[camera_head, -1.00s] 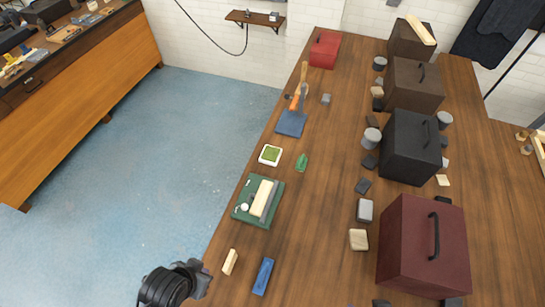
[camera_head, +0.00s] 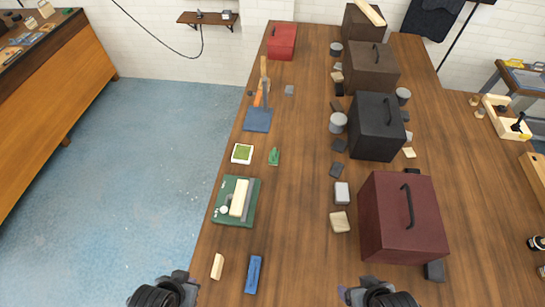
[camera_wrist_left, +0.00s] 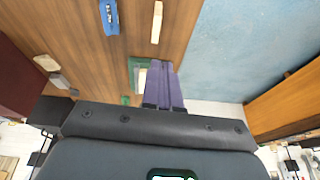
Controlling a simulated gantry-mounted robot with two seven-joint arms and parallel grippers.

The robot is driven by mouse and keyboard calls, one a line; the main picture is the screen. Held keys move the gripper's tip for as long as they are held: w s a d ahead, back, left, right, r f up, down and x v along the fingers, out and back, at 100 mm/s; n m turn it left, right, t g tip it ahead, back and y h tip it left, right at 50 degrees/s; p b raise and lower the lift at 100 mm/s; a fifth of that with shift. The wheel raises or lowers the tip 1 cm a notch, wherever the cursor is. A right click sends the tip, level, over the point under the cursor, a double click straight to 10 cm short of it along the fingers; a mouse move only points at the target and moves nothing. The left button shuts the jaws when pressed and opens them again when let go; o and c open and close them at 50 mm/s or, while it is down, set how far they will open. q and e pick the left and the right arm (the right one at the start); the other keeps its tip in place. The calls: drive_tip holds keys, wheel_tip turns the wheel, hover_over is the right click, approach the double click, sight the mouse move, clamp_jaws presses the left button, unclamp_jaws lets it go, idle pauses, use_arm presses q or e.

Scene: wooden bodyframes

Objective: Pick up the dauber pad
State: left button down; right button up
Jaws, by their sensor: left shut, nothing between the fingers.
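A small white-rimmed square with a green top (camera_head: 242,153) lies on the wooden table; I cannot tell whether it or the small green piece (camera_head: 273,156) beside it is the dauber pad. My left gripper (camera_head: 188,277) is at the table's near left edge, well short of both. In the left wrist view its purple fingers (camera_wrist_left: 164,85) are shut together and empty, pointing toward the green board (camera_wrist_left: 132,70). My right gripper (camera_head: 362,283) is at the bottom, above the table; its jaw state is unclear.
The green board (camera_head: 223,216) carries a pale block. A wooden block (camera_head: 217,266) and a blue block (camera_head: 254,274) lie nearer. A maroon box (camera_head: 390,245), a black box (camera_head: 375,140) and several small blocks stand to the right. The table's middle strip is clear.

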use_arm(q)
drive_tip(key=c, duration=1.8)
unclamp_jaws()
drive_tip(key=shift+c, duration=0.2)
drive_tip(key=o, duration=1.1)
drive_tip(key=shift+o, duration=0.2)
